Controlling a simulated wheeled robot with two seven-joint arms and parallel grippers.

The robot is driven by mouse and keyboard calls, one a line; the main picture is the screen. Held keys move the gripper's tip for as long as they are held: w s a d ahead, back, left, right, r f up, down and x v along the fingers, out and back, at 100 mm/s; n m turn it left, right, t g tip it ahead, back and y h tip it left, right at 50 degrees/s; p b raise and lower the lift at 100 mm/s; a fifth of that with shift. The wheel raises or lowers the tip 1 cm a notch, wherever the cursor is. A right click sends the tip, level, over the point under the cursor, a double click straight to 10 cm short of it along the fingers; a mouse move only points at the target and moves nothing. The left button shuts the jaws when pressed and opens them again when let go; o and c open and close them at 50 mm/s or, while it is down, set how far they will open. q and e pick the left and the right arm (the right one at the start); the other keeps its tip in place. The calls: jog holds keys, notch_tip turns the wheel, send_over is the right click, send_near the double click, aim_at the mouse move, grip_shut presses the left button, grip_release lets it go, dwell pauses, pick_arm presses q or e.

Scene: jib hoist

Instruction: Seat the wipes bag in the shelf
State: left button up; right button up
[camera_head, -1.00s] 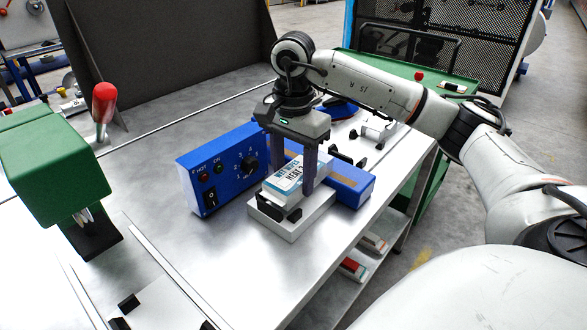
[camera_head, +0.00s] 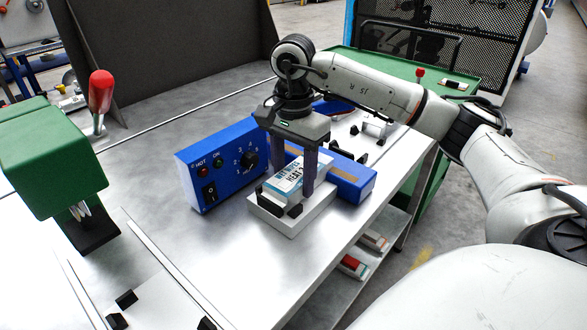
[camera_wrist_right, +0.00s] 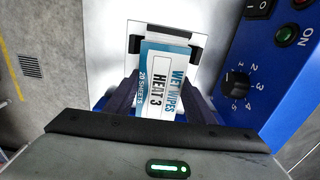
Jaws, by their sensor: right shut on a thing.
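The wipes bag (camera_head: 285,181) is a white and blue pack with "WET WIPES HEAT 3" printed on it. It also shows in the right wrist view (camera_wrist_right: 163,85). My right gripper (camera_head: 292,188) points down and is shut on the bag, one finger on each side. The bag is at a white block (camera_head: 290,225) with black corner stops, on the metal table. In the right wrist view the bag's far end lies between two black stops (camera_wrist_right: 134,43). Whether its underside touches the block is hidden. My left gripper is not in view.
A blue control box (camera_head: 222,165) with a knob stands close left of the block. A blue bar (camera_head: 350,180) lies just behind it. A green press (camera_head: 50,160) with a red-handled lever stands at left. A lower shelf (camera_head: 335,290) under the table holds small packs.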

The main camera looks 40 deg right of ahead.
aim_at(294, 176)
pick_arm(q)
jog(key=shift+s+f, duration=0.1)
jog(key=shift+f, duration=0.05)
pick_arm(e)
jog(key=shift+f, duration=0.15)
jog(key=o, duration=1.2)
notch_tip(294, 176, up, 10)
jog(key=shift+f+p, duration=0.1)
jog(key=shift+p, duration=0.95)
jog(key=shift+r, duration=0.25)
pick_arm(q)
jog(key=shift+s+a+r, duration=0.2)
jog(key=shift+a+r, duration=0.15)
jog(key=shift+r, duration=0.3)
